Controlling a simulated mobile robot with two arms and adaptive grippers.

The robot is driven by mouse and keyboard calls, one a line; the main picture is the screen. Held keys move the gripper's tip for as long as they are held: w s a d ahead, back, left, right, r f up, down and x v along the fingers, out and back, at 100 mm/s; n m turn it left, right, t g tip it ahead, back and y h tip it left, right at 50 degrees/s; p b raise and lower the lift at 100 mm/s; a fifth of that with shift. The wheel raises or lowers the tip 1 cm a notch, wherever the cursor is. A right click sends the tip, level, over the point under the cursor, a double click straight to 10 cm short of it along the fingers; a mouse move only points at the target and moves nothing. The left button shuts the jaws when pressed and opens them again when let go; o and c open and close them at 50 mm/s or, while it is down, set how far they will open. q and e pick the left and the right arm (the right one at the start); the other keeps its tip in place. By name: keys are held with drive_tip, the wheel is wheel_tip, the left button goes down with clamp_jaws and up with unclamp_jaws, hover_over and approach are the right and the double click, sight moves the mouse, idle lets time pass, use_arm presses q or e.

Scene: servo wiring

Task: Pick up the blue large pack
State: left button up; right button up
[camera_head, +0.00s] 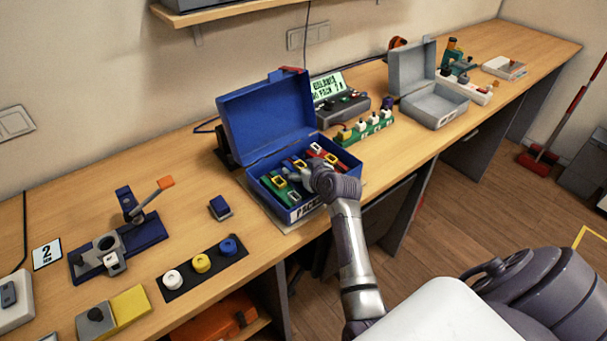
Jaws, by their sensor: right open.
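An open blue case (262,194) stands on the workbench with its lid up at the back. Several coloured packs lie inside, green, red, yellow, white and blue, close together. The blue large pack cannot be singled out with certainty among them at this size. My right gripper (303,177) is open over the right part of the case, among or just above the packs, and it hides some of them. Contact with a pack cannot be told. My left gripper is not in view.
A small dark-blue block (220,208) lies left of the case. Further left are a lever fixture (118,244) and a black strip (205,268) with white, yellow and blue rings. A display unit (338,102), a green connector strip (364,132) and an open grey case (437,107) stand right of the blue case.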

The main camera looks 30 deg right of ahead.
drive_tip(key=shift+r, duration=0.1)
clamp_jaws()
idle(0.5)
drive_tip(key=shift+r, duration=0.15)
